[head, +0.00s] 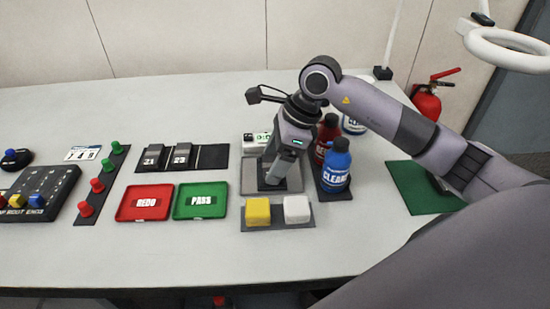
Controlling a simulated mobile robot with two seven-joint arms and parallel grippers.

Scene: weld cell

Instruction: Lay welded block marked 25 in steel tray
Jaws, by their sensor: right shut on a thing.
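My right gripper (276,178) reaches down over the grey steel tray (249,180) in the middle of the table. It is shut on a dark block (266,184), mostly hidden by the fingers; its number cannot be read. The block is low over or touching the tray; I cannot tell which. Two dark welded blocks, marked 21 (153,157) and 23 (182,155), sit on a black rack (213,157), whose right end is empty. My left gripper is not in view.
Red REDO tray (146,216) and green PASS tray (200,215) lie left of the steel tray. Yellow (258,212) and white (296,209) blocks stand in front. A blue cleaner bottle (336,165) and red bottle (326,138) stand close right. A green mat (420,190) lies farther right.

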